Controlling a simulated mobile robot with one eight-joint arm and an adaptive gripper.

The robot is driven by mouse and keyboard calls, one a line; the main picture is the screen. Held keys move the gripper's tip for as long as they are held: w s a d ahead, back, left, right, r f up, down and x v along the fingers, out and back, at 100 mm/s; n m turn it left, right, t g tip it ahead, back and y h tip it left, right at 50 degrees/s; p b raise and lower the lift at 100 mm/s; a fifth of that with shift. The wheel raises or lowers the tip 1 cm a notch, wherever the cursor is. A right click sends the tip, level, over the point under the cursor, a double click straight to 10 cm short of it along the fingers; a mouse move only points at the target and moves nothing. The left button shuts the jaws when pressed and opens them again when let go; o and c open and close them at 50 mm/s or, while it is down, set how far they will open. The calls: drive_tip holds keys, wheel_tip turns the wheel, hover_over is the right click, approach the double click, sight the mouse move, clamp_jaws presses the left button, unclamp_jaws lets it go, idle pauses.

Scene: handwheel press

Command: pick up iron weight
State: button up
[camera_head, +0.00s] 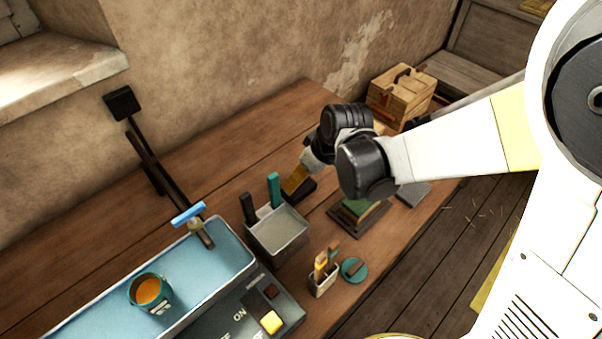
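My gripper (301,182) is low over the middle of the wooden table, just right of an open metal box (280,232). Its end is small and partly hidden by my arm, so I cannot tell whether its fingers are open or shut. A dark shape shows at its end; whether this is a finger or the iron weight is unclear. A flat grey piece (413,194) lies near the table's right edge, partly behind my arm. I cannot pick out the iron weight for certain.
A teal pot of orange liquid (151,292) stands in a blue tray (210,262) at lower left. A green block on a dark base (359,212), a small holder with sticks (323,283) and a teal disc (354,269) stand nearby. A wooden crate (400,95) is at the back.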

sight(307, 187)
drive_tip(key=b+x, duration=0.2)
drive_tip(key=x, duration=0.3)
drive_tip(key=shift+a, duration=0.25)
drive_tip(key=shift+s+r, duration=0.1)
drive_tip(key=shift+c, duration=0.3)
drive_tip(key=c, duration=1.5)
drive_tip(key=shift+o, duration=0.2)
